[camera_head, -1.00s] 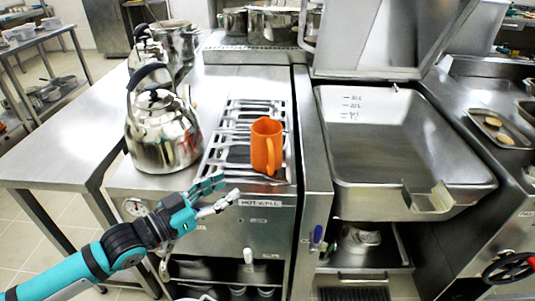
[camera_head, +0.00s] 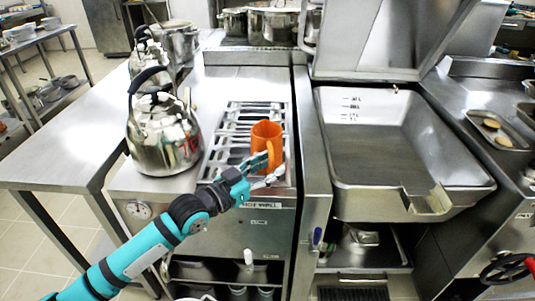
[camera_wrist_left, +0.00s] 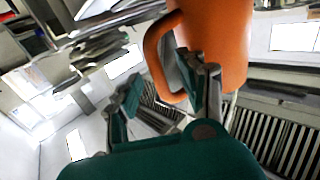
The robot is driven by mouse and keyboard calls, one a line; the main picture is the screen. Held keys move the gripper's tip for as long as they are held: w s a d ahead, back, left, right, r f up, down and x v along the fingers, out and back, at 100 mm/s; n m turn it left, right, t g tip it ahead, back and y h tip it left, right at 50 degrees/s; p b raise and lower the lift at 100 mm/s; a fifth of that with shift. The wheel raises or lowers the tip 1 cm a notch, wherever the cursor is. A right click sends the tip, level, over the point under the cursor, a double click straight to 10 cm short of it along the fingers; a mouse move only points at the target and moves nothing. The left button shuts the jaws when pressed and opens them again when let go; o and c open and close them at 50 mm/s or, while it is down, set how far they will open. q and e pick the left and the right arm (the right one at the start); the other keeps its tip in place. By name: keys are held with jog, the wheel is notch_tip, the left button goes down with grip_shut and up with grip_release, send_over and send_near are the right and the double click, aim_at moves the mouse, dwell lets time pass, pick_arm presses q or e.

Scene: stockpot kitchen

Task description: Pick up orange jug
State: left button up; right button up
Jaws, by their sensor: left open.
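The orange jug (camera_head: 266,138) stands upright on the slatted grate at the front of the hot well. Its handle (camera_head: 277,155) faces the front right. My left gripper (camera_head: 268,170) is open just in front of the jug, at handle height. In the left wrist view the jug (camera_wrist_left: 222,40) is close and large, with its handle (camera_wrist_left: 151,50) on the left. The left gripper's fingers (camera_wrist_left: 168,85) are spread there, the right finger overlapping the jug and the lower handle. I cannot tell whether it touches. My right gripper is not in view.
A steel kettle (camera_head: 163,135) stands left of the grate (camera_head: 222,150), close to my left arm's side. A large open pan basin (camera_head: 385,145) lies to the right. A bare steel table (camera_head: 60,155) is at the left.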

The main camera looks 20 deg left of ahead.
pick_arm(q)
jog(key=shift+w+d, duration=0.3)
jog(key=shift+w, duration=0.25)
jog(key=shift+s, duration=0.1)
grip_shut()
